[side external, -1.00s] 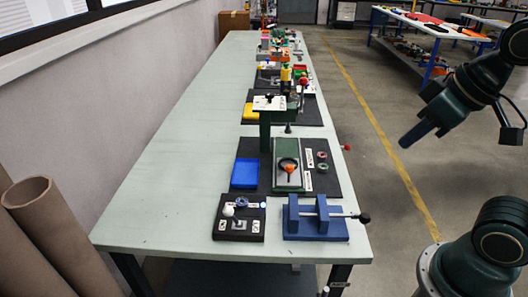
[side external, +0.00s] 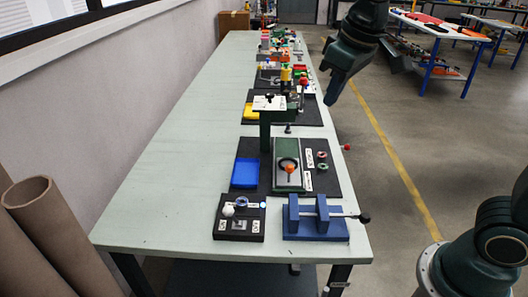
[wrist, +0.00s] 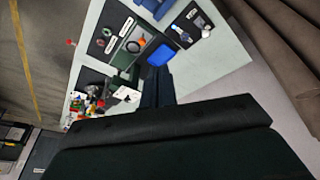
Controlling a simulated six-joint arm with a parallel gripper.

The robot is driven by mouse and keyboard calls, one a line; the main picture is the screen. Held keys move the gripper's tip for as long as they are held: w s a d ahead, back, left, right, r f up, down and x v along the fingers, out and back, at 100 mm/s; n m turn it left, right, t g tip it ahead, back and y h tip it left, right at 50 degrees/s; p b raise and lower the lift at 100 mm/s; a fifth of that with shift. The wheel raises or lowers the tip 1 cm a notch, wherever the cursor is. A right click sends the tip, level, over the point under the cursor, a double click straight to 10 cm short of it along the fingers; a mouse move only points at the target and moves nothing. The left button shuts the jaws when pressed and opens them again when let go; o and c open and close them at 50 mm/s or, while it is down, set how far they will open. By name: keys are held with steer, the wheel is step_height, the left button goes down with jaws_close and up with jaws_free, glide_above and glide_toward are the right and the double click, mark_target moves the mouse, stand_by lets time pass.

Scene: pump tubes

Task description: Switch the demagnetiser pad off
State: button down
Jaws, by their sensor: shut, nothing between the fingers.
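A small black plate (side external: 240,232) at the near left of the bench seems to be the demagnetiser pad; its labels are too small to read. It carries a white ball knob (side external: 228,209), a blue ring (side external: 242,202) and a small bright bluish spot (side external: 263,205) at its right corner. The plate also shows in the wrist view (wrist: 188,27). My gripper (side external: 333,98) is shut and empty, in the air right of the bench and well beyond the plate. Its fingers (wrist: 157,86) also show in the wrist view.
A blue clamp fixture (side external: 317,222) with a black-knobbed rod stands right of the plate. Behind are a blue tray (side external: 245,173), a green fixture (side external: 289,177) and a dark green post (side external: 265,130). The left half of the bench (side external: 165,180) is clear.

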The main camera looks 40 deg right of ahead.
steer(key=w+a+f+g, duration=0.1)
steer(key=w+a+f, duration=0.25)
steer(key=w, duration=0.55)
steer(key=n+g+h, duration=0.1)
steer(key=n+g, duration=0.1)
glide_above(233, 217)
steer(key=w+d, duration=0.2)
steer(key=w, duration=0.2)
step_height(233, 217, down, 10)
steer(key=w+a+f, duration=0.3)
steer(key=a+f, duration=0.4)
steer(key=f, duration=0.3)
steer(key=shift+f+n+h, duration=0.2)
steer(key=shift+n+h, duration=0.1)
steer(key=shift+n, duration=0.1)
steer(key=shift+d+f, duration=0.1)
